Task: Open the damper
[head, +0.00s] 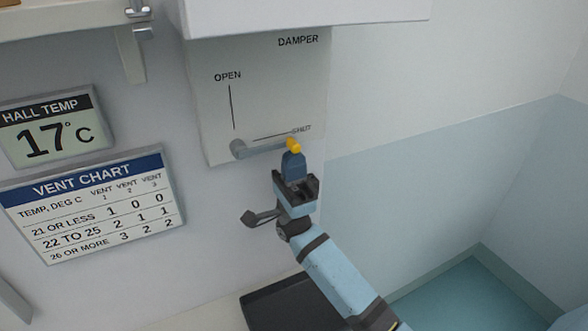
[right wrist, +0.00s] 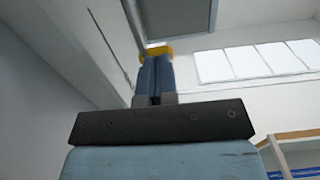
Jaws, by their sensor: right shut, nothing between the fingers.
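The damper plate (head: 270,85) is a pale panel on the wall, marked OPEN with an upright line and SHUT with a level line. Its grey lever (head: 262,149) lies nearly level, pivoting at its left end, with a yellow tip (head: 294,145) at the SHUT end. My right gripper (head: 293,158) is shut and empty, with its fingertips at or just below the yellow tip; I cannot tell whether they touch. The yellow tip also shows in the right wrist view (right wrist: 157,50), right at the finger ends. My left gripper is not in view.
A hall temperature display (head: 50,128) reads 17°C. Below it is a vent chart (head: 95,205). A white box (head: 300,14) overhangs the damper plate, and a shelf bracket (head: 130,55) is at the upper left. A dark tray (head: 290,305) lies below my right arm.

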